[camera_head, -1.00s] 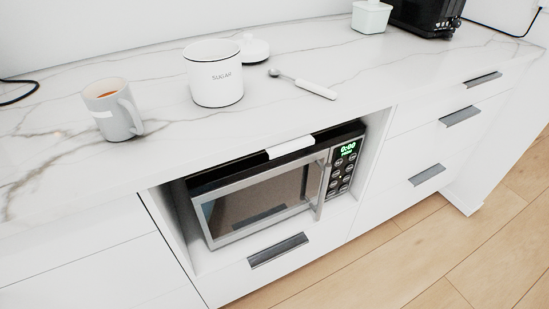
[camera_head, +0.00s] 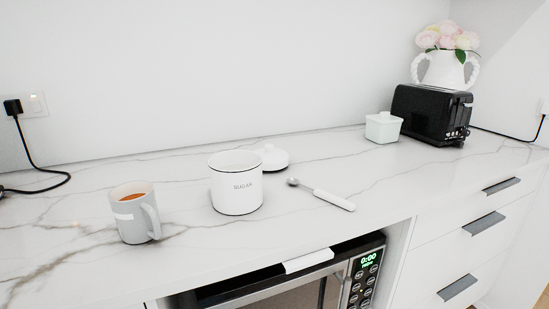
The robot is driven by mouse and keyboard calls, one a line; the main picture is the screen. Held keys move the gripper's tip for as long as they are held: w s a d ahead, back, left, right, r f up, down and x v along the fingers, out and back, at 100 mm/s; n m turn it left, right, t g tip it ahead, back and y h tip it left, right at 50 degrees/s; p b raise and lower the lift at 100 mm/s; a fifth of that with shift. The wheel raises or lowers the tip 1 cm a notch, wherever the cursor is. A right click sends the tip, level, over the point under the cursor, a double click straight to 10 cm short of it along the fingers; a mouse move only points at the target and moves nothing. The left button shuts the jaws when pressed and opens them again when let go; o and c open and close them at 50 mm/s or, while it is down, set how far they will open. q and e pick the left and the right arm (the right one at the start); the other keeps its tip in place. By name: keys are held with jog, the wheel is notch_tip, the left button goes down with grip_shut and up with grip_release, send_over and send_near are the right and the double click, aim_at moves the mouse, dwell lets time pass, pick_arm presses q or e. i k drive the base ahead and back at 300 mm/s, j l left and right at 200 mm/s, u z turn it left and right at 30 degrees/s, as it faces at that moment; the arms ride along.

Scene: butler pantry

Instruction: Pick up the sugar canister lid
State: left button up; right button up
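The sugar canister (camera_head: 236,186) is a white, open-topped pot with a dark rim line and the word SUGAR on its front. It stands upright on the marble counter. Its white round lid (camera_head: 272,158) with a small knob lies on the counter just behind and to the right of the canister. The canister hides part of the lid's left side. Neither of my grippers shows in this view.
A grey mug (camera_head: 134,216) of brown drink stands left of the canister. A white-handled scoop (camera_head: 326,199) lies to the right. A pale green lidded box (camera_head: 383,127), black toaster (camera_head: 431,112) and flower vase (camera_head: 444,70) stand back right. A microwave (camera_head: 300,292) sits below the counter.

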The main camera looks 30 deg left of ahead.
aim_at(273, 159)
jog(key=u, duration=1.25)
jog(key=l+u, duration=0.4)
